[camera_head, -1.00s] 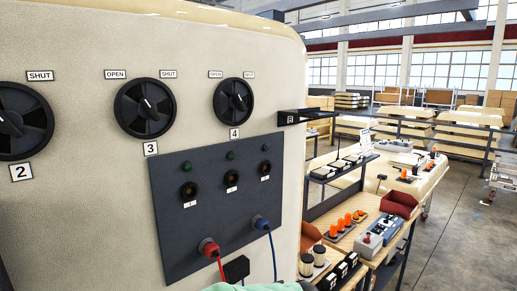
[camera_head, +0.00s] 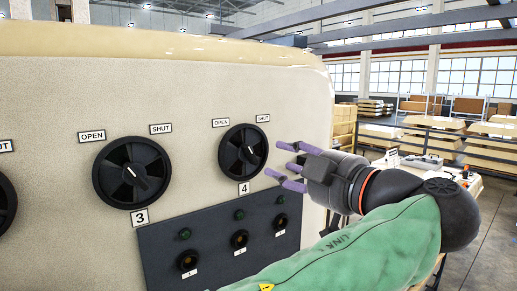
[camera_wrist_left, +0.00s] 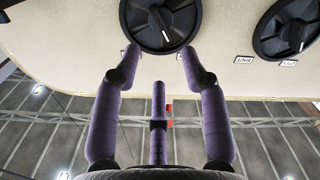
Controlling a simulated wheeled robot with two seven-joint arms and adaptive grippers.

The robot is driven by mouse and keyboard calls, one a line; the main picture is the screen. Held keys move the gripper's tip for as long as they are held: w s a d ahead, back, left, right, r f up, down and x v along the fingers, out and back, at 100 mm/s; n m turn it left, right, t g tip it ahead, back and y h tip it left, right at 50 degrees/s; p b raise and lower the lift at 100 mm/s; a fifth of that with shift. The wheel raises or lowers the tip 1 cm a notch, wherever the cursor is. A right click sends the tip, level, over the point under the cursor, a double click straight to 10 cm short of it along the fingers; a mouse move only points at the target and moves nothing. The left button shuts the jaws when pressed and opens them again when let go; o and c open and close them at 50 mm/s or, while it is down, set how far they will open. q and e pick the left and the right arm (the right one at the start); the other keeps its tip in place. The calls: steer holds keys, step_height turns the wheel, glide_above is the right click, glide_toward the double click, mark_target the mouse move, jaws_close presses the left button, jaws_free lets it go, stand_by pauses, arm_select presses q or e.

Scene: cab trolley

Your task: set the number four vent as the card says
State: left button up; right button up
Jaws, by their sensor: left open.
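The number four vent (camera_head: 233,165) is a round black dial with a bar handle and a short white mark, above its "4" plate (camera_head: 244,188). An OPEN label (camera_head: 221,123) sits at its upper left and a SHUT label (camera_head: 262,118) at its upper right. The handle leans from upper left to lower right; its exact setting is hard to read. My left gripper (camera_head: 285,163) is open and empty, just right of the vent, purple fingers towards the panel. In the left wrist view the vent (camera_wrist_left: 140,20) is beyond the spread fingertips. I see no readable card. My right gripper is out of view.
The number three vent (camera_head: 112,178) is to the left, and it also shows in the left wrist view (camera_wrist_left: 268,42). A dark panel (camera_head: 205,262) with green lamps and black knobs is below the vents. My left arm covers the lower right. Racks stand far behind.

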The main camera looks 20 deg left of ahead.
mark_target(254, 153)
arm_select(q)
steer(key=p+x, duration=0.1)
steer(key=x, duration=0.8)
steer(key=shift+w+a+p, duration=0.2)
steer(key=shift+a+p, duration=0.05)
steer(key=shift+p, duration=0.15)
jaws_close()
